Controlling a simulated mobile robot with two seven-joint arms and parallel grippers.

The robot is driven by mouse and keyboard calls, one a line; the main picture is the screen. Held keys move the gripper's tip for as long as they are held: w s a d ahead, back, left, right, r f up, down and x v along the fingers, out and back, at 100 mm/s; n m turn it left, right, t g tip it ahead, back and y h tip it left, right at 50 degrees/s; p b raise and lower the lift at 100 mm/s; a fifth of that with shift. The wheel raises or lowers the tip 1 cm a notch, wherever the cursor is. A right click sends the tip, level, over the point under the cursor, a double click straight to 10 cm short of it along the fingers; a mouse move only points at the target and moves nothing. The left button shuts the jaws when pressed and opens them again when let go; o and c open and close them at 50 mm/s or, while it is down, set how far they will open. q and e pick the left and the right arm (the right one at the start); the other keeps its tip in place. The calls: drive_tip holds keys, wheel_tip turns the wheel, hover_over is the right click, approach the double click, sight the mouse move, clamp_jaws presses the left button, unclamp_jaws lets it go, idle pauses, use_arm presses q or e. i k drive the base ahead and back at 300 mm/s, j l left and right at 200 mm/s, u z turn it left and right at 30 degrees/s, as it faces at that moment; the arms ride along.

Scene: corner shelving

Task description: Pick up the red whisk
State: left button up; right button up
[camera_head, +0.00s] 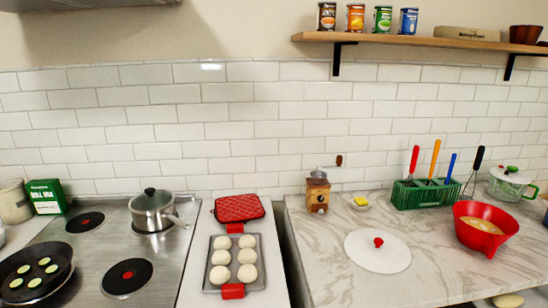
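A red-handled utensil (413,162) stands upright, tilted slightly right, at the left end of a green slotted holder (428,195) on the marble counter. Its lower end is hidden in the holder, so I cannot tell from its head whether it is a whisk. An orange handle (434,159), a blue handle (450,168) and a black handle (478,159) stand to its right. Neither of my grippers is in view.
A red bowl (487,235) stands in front of the holder, with a glass pot (508,186) behind right. A white lid (377,257), a coffee grinder (318,192) and a yellow-topped dish (360,202) are to the left. A shelf (420,42) hangs above. The front-left marble is clear.

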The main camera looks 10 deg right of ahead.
sight(416, 149)
drive_tip(key=z, duration=1.65)
